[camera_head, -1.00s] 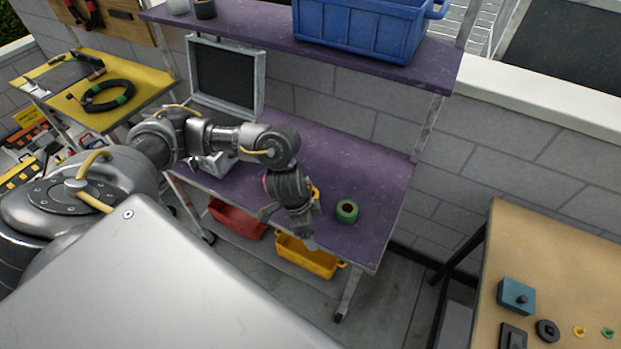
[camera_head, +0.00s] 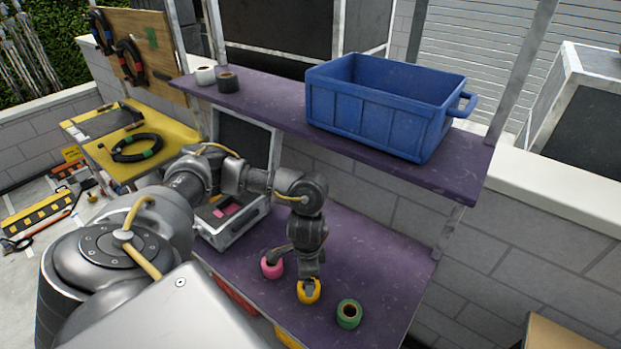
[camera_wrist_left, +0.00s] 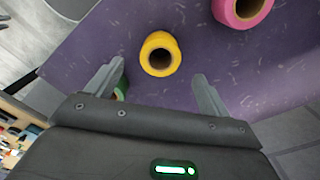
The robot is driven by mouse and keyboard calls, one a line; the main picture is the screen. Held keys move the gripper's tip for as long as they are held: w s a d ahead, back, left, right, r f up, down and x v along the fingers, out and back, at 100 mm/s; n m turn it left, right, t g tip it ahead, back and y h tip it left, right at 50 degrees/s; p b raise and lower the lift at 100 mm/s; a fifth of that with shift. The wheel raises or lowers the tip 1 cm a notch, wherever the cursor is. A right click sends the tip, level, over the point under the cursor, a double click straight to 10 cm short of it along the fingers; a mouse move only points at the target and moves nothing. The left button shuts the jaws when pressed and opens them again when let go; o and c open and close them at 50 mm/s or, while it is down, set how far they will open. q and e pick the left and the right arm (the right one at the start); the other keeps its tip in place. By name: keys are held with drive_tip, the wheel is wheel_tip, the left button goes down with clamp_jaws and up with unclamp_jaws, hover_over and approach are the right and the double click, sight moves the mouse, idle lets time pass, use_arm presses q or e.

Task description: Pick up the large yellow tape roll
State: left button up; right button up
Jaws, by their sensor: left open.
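The yellow tape roll (camera_head: 309,291) stands on the purple lower bench surface (camera_head: 385,255), between a pink roll (camera_head: 272,268) on its left and a green roll (camera_head: 349,314) on its right. In the left wrist view the yellow roll (camera_wrist_left: 160,54) is ahead of and between the fingers, with its hole facing the camera. My left gripper (camera_wrist_left: 158,82) is open and empty, with the roll beyond its fingertips. In the head view my left gripper (camera_head: 303,270) is over the bench and partly covers the yellow roll. My right gripper is not in view.
The pink roll (camera_wrist_left: 242,10) is at the upper right of the wrist view; the green roll (camera_wrist_left: 120,90) is partly behind the left finger. An open case (camera_head: 235,220) stands left on the bench. A shelf (camera_head: 290,105) above holds a blue crate (camera_head: 385,105).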

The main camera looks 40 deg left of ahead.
use_arm(q)
wheel_tip(320, 180, down, 3)
drive_tip(key=shift+r+b, duration=0.1)
drive_tip(key=shift+b, duration=0.2)
drive_tip(key=shift+w+f, duration=0.15)
drive_tip(key=shift+f, duration=0.2)
wheel_tip(320, 180, down, 5)
drive_tip(key=shift+f+p, duration=0.1)
drive_tip(key=shift+p, duration=0.25)
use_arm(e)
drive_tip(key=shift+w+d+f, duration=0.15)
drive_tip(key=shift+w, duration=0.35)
use_arm(q)
drive_tip(key=c, duration=1.1)
drive_tip(key=shift+r, duration=0.2)
